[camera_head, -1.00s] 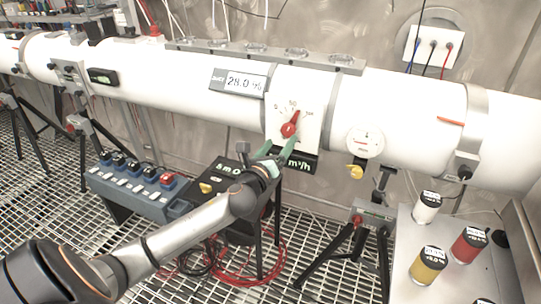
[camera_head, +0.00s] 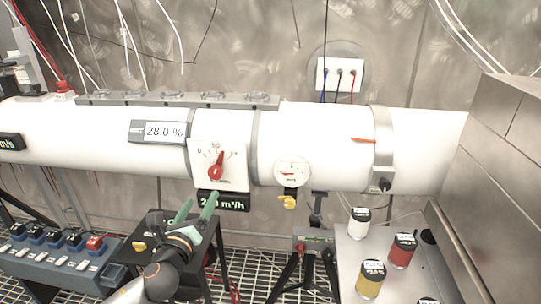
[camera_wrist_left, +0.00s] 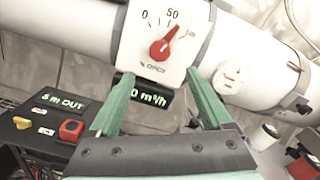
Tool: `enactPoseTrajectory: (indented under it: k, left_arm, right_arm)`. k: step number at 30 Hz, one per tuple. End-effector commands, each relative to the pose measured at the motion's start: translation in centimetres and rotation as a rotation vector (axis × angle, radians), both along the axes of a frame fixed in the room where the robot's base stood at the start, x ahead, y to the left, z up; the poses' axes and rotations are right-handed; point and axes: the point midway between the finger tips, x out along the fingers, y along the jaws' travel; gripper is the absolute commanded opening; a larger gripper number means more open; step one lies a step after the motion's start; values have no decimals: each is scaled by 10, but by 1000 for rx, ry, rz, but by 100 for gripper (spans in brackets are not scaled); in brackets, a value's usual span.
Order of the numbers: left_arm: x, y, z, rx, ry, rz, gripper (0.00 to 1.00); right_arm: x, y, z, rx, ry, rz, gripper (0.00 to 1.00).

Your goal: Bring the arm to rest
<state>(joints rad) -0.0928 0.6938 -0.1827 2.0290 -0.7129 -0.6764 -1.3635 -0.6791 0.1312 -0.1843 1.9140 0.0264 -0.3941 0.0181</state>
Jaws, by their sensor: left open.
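My left gripper (camera_head: 198,204) is open and empty, with its two green fingers apart. It sits below the dial plate (camera_head: 230,181) on the white pipe, in front of the flow display (camera_head: 233,203), which it partly hides. The red knob (camera_head: 216,168) on the dial points up and slightly right, a little past 50. In the left wrist view, the gripper (camera_wrist_left: 159,76) shows the red knob (camera_wrist_left: 163,48) ahead, beyond the fingertips and apart from them. My right gripper is not in view.
A blue-grey switch box (camera_head: 60,262) with a red button stands at lower left. A side table (camera_head: 345,262) with red, yellow and white jars stands at right, beside a steel block (camera_head: 500,170). A tripod (camera_head: 312,250) stands under the pipe. A percent display (camera_head: 160,131) reads 28.0.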

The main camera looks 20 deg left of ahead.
Motion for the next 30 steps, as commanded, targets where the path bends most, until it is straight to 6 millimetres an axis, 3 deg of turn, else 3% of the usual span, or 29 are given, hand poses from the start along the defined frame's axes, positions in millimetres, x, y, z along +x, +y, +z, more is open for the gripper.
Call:
enactPoseTrajectory:
  k: [5,8,11,15,18,24,30]
  left_arm:
    - [-4,-5,-14,-80,22,-6,83]
    - [-17,-19,-50,-309,79,-14,83]
    - [-45,-46,-105,-694,163,14,83]
    - [-103,-95,-175,-1324,263,162,83]
    - [-148,-130,-209,-1737,292,334,83]
    - [-211,-178,-240,-2304,250,679,83]
    - [-231,-193,-247,-2484,206,819,83]
  right_arm:
    - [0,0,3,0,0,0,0]
    - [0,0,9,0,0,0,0]
    - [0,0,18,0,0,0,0]
    - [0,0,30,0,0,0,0]
    - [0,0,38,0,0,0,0]
    - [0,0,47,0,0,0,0]
    - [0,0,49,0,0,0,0]
